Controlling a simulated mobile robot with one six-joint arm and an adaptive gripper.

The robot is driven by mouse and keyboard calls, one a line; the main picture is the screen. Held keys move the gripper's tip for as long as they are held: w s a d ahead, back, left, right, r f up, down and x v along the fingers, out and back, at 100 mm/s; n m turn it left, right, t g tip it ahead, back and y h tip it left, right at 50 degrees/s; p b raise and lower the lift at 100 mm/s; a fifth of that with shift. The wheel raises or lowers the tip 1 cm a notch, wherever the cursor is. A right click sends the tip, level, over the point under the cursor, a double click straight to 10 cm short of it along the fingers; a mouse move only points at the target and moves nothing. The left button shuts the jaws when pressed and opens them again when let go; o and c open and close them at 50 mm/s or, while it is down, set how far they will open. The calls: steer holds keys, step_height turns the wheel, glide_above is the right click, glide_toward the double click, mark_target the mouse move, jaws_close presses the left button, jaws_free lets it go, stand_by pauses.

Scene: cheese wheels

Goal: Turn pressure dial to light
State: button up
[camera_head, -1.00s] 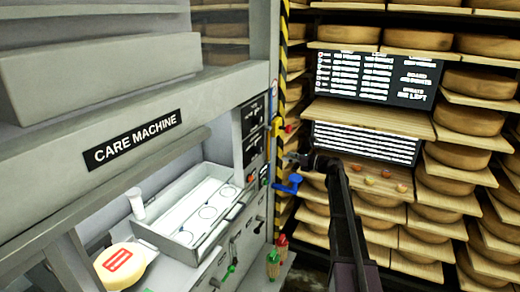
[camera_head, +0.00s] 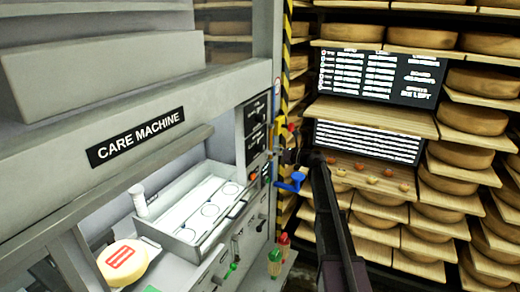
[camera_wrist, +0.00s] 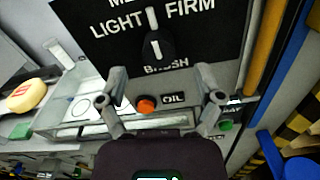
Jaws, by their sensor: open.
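The dial (camera_wrist: 158,46) is a dark knob with a white mark on a black panel in the wrist view. LIGHT is printed to its left, FIRM to its right and a cut-off word starting ME above; the mark points up, roughly towards that word. BRUSH below is partly covered by the knob. My gripper (camera_wrist: 160,88) is open and empty, its fingers apart below the dial in the picture. In the head view my gripper (camera_head: 288,156) is small and dark, close to the black panels on the care machine (camera_head: 138,140); the dial's setting is unreadable there.
An orange-red button (camera_wrist: 146,104) beside an OIL label and a green button (camera_wrist: 226,125) show below the panel. A blue lever (camera_head: 291,182) and yellow-black striped post (camera_head: 284,75) stand near my gripper. A tray (camera_head: 170,239) and a cheese wheel (camera_head: 123,262) are at left.

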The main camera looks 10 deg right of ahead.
mark_target(264, 148)
steer(key=shift+x, duration=2.6)
steer(key=shift+s, duration=0.1)
steer(key=shift+c, duration=0.3)
